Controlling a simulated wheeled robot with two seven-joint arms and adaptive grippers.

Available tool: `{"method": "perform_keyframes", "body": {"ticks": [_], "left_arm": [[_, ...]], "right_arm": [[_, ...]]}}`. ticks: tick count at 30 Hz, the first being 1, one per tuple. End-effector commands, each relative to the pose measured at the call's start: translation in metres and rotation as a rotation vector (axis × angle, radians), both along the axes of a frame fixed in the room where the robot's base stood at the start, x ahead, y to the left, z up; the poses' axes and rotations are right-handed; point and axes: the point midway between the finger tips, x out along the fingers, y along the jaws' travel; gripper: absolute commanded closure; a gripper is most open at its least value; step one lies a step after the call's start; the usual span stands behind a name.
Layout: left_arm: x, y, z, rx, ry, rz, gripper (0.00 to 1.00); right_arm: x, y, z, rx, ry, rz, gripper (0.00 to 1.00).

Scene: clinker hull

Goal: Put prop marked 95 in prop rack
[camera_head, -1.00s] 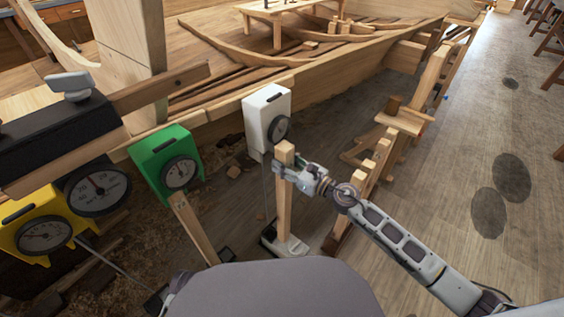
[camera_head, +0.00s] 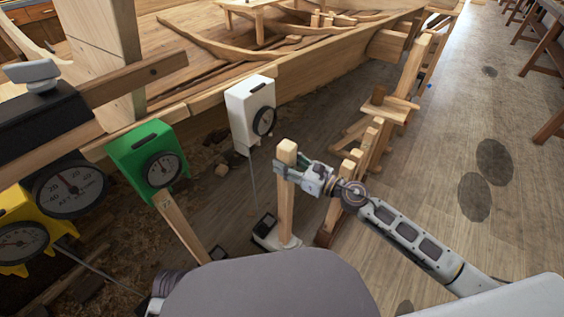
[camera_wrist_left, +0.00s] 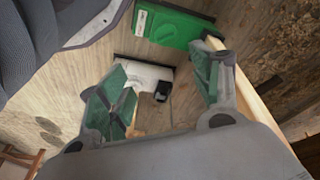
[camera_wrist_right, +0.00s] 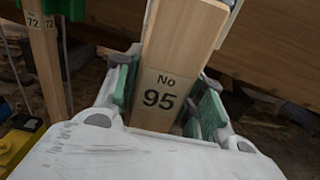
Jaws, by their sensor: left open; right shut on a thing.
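The prop marked 95 (camera_head: 286,210) is a pale square wooden post, close to upright in the head view. Its number shows in the right wrist view (camera_wrist_right: 165,98). My right gripper (camera_head: 282,170) is shut on it near its top. The prop's lower end overlaps a white base (camera_head: 265,238); I cannot tell whether they touch. A wooden stand with several upright posts, seemingly the prop rack (camera_head: 372,150), is just right of my right gripper. My left gripper (camera_wrist_left: 160,88) is open and empty in its wrist view, above a white base; it is hard to make out in the head view.
The hull (camera_head: 310,62) runs along the back. A white dial box (camera_head: 247,112), a green dial box (camera_head: 140,165) and a yellow one (camera_head: 20,235) hang along its near side. Another prop (camera_head: 183,228) stands under the green box.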

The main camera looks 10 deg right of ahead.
Motion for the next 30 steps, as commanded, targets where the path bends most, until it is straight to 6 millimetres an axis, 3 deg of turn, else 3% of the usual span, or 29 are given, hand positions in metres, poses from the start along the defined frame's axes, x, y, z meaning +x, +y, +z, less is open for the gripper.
{"method": "perform_keyframes", "body": {"ticks": [30], "left_arm": [[0.003,-0.009,0.039,-0.044,-0.087,-0.009,0.35]], "right_arm": [[-0.04,-0.04,0.0,0.0,-0.001,0.001,1.0]]}}
